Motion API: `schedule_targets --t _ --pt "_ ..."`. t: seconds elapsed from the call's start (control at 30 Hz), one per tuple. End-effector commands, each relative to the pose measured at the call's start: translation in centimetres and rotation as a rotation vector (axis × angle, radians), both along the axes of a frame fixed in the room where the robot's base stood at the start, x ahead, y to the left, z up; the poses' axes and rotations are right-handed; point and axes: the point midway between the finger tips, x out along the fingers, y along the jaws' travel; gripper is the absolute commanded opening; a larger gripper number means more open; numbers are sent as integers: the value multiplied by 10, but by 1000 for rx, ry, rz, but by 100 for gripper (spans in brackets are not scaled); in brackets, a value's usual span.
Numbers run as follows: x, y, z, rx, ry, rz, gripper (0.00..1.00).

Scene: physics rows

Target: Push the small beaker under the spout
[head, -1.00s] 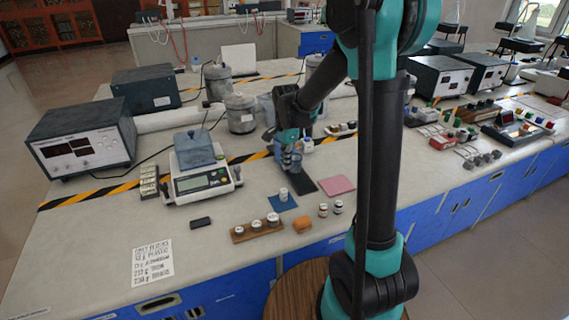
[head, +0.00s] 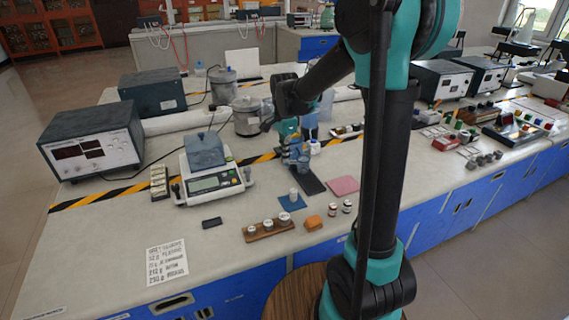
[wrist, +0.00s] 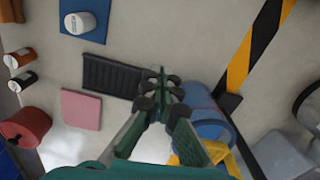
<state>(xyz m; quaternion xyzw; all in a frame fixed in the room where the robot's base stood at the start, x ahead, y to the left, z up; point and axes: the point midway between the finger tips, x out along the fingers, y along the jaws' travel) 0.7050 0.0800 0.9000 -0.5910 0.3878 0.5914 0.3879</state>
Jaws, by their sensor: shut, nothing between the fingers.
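A small clear bluish beaker (head: 304,165) stands at the far end of a dark ribbed mat (head: 312,184). The mat also shows in the wrist view (wrist: 110,76), where I cannot make out the beaker. My gripper (head: 292,156) points down just left of the beaker; whether they touch is unclear. In the wrist view my gripper (wrist: 166,90) has its fingertips together over the mat's end, with nothing between them. A blue cylindrical vessel (wrist: 208,108) is close right of the fingers, and it stands behind my gripper in the head view (head: 310,126). I cannot make out its spout.
A white cup (head: 293,195) stands on a blue mat (head: 287,205). A pink mat (head: 344,185) lies right of the dark mat. Small jars, an orange lump (head: 313,222) and a wooden rack (head: 255,233) are nearer. A balance (head: 213,183) stands left.

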Motion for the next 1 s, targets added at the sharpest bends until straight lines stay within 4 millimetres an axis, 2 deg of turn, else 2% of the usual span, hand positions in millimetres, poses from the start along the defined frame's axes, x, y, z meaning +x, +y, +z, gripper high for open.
schedule_targets --t 0.13,0.3,0.7,0.77,0.87,1.0 --pt "0 0 25 0 0 0 0" --pt "0 0 43 0 0 0 0" --pt "0 0 50 0 0 0 0" --pt "0 -1 51 0 0 1 7" --pt "3 -11 59 0 0 15 10" --pt "7 -42 83 0 0 66 10"
